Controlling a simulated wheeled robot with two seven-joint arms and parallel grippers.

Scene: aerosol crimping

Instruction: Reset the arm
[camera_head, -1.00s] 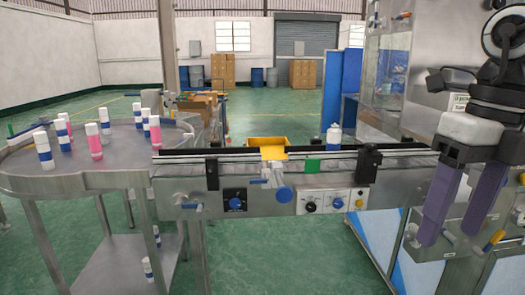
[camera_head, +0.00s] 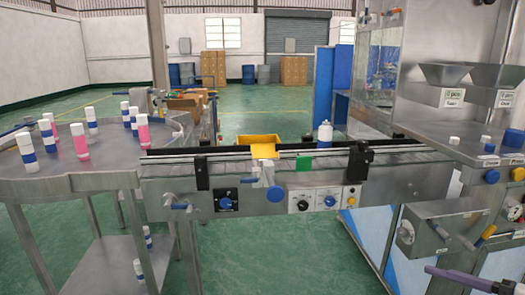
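My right gripper (camera_head: 462,281) shows only as a purple finger part at the bottom right corner, low in front of the machine. The rest of it and its arm are cut off by the picture edge, and I cannot tell whether it is open. No object shows at the visible finger. My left gripper is not in view.
A round steel table (camera_head: 75,168) at the left carries several white-and-blue and pink cans. A conveyor (camera_head: 400,157) runs to the machine at the right, with a white bottle (camera_head: 325,134) standing at its far side. Two hoppers (camera_head: 447,75) (camera_head: 500,76) hang at the right.

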